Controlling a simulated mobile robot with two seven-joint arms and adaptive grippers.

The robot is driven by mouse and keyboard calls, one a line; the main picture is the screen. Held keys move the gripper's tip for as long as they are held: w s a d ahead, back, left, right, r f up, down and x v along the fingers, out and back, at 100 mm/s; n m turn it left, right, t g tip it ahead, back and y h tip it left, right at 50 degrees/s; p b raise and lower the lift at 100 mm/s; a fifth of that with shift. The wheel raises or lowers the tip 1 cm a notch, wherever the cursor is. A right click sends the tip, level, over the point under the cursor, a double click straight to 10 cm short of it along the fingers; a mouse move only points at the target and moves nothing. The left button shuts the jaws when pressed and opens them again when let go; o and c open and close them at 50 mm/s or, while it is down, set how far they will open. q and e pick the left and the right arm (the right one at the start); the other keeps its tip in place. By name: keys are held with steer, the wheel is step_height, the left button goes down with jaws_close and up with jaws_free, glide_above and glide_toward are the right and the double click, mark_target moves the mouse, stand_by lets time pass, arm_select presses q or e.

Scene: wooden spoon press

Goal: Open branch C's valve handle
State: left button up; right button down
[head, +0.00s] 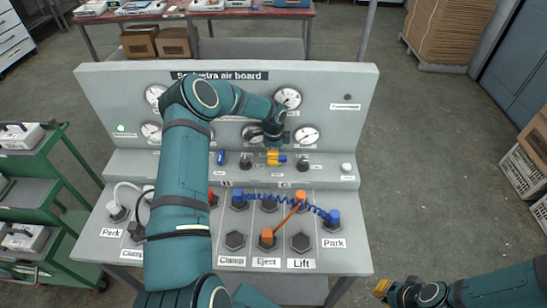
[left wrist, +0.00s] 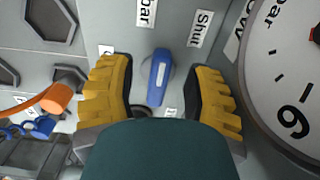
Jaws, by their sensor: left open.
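A blue valve handle (left wrist: 160,77) stands between the spread yellow fingers of my left gripper (left wrist: 163,90), with a gap on both sides. A "Shut" label (left wrist: 200,29) is beside it. In the head view my left gripper (head: 272,156) is at the board's ledge, over the same handle (head: 283,159), which is partly hidden. Another blue handle (head: 221,158) stands further left on the ledge. The branch letters are too small or covered to read. My right gripper (head: 390,290) is low at the right, away from the board; its opening is unclear.
The grey air board (head: 345,130) carries several round gauges (head: 307,135). Dark knobs (head: 302,164) flank the handle. Below, a blue coiled hose (head: 285,199) and an orange hose (head: 285,219) join sockets near Eject and Lift labels. My left arm hides part of the board.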

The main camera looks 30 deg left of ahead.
arm_select(q)
steer(key=shift+f, duration=0.9)
jaws_close()
